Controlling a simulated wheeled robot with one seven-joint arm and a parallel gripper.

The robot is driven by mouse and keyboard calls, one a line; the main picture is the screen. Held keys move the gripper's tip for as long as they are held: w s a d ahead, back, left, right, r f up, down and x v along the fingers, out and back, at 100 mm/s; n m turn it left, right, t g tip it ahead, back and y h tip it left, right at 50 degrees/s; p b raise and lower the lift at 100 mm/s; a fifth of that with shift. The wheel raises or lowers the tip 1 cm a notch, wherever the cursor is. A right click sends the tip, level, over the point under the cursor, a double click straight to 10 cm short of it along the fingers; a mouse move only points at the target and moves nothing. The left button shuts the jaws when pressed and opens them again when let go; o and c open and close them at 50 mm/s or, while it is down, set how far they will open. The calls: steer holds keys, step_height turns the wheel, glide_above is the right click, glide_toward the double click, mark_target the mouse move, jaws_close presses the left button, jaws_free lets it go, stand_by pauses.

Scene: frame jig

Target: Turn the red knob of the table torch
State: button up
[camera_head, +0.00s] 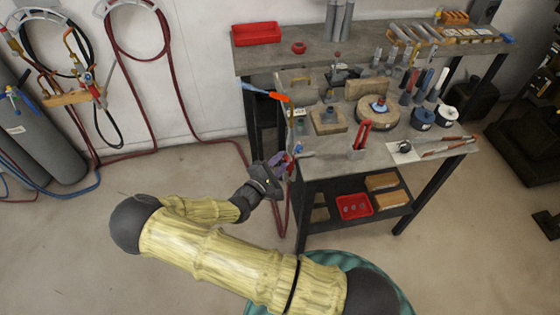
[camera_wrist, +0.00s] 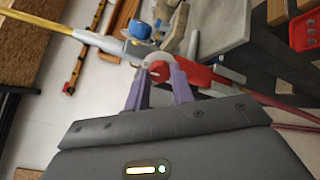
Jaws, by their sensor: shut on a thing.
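The table torch (camera_wrist: 108,42) has a grey metal body with a blue knob (camera_wrist: 140,29) and runs across the upper wrist view, beside the table's edge. The red knob (camera_wrist: 159,74) shows between the two purple fingers of my gripper (camera_wrist: 161,71), with a pale round part just beyond it. My gripper is shut on the red knob. Its fingers hide the knob's sides. In the head view my gripper (camera_head: 285,162) is at the table's near left corner, where the knob is too small and hidden to make out.
The work table (camera_head: 325,168) holds stone blocks, a red stand (camera_head: 362,136) and several tools. A red bin (camera_head: 354,206) is on its lower shelf. Hoses and a grey gas cylinder (camera_head: 42,143) are at the left wall. The floor left of the table is mostly clear.

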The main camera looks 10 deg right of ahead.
steer(key=shift+m, duration=0.7)
steer(key=o, duration=1)
steer(key=b+v, duration=0.3)
steer(key=v, duration=1.4)
steer(key=shift+s+a, duration=0.1)
steer(key=shift+s, duration=0.1)
